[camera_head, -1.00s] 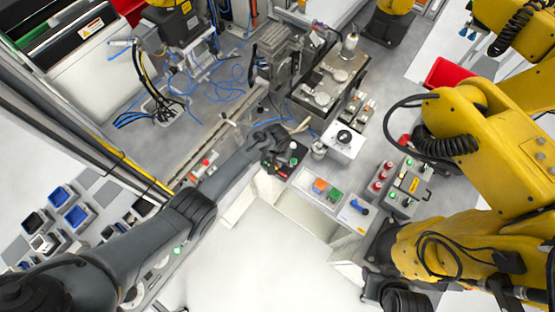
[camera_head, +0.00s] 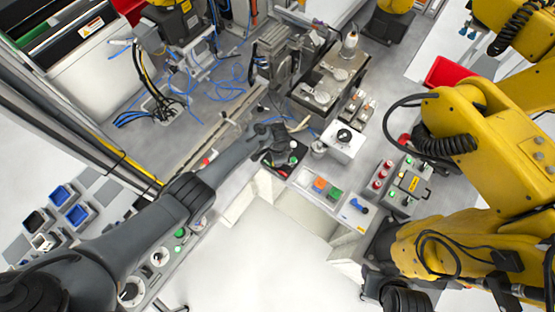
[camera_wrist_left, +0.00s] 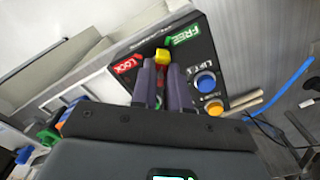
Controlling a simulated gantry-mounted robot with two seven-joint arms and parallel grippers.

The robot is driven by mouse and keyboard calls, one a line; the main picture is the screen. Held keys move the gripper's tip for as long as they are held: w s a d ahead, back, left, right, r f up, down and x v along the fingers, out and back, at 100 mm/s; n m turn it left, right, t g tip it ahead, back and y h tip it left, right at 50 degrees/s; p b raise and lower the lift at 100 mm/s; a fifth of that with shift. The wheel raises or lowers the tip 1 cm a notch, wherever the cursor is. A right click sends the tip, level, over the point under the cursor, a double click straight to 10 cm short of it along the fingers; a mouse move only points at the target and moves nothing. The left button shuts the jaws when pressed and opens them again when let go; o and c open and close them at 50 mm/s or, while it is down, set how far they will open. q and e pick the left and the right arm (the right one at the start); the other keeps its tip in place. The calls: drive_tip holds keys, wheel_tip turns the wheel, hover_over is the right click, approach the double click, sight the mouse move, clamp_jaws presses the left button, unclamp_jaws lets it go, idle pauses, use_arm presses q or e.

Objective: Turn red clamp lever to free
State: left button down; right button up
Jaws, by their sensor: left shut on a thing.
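The clamp lever, with a yellow tip (camera_wrist_left: 162,56) and red below it, stands on a black panel (camera_wrist_left: 208,58) in the left wrist view. A red LOCK label (camera_wrist_left: 128,64) is left of the tip and a green FREE label (camera_wrist_left: 183,41) is up to its right. The tip stands between the two labels. My left gripper (camera_wrist_left: 165,72) is shut on the lever, with one finger on each side; the fingers hide its lower part. In the head view my left gripper (camera_head: 278,138) is over the black panel (camera_head: 283,166). My right gripper is not visible.
A blue knob (camera_wrist_left: 206,82) and a yellow-orange knob (camera_wrist_left: 215,107) sit on the panel right of the fingers. Orange and green blocks (camera_head: 327,189) lie to the right in the head view. A yellow robot arm (camera_head: 460,120) fills the right side.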

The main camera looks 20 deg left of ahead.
use_arm(q)
drive_tip(key=shift+m, duration=0.6)
drive_tip(key=c, duration=1.1)
unclamp_jaws()
drive_tip(key=shift+r, duration=0.15)
drive_tip(key=shift+r, duration=0.3)
drive_tip(key=shift+r+p, duration=1.8)
drive_tip(key=shift+r, duration=3.15)
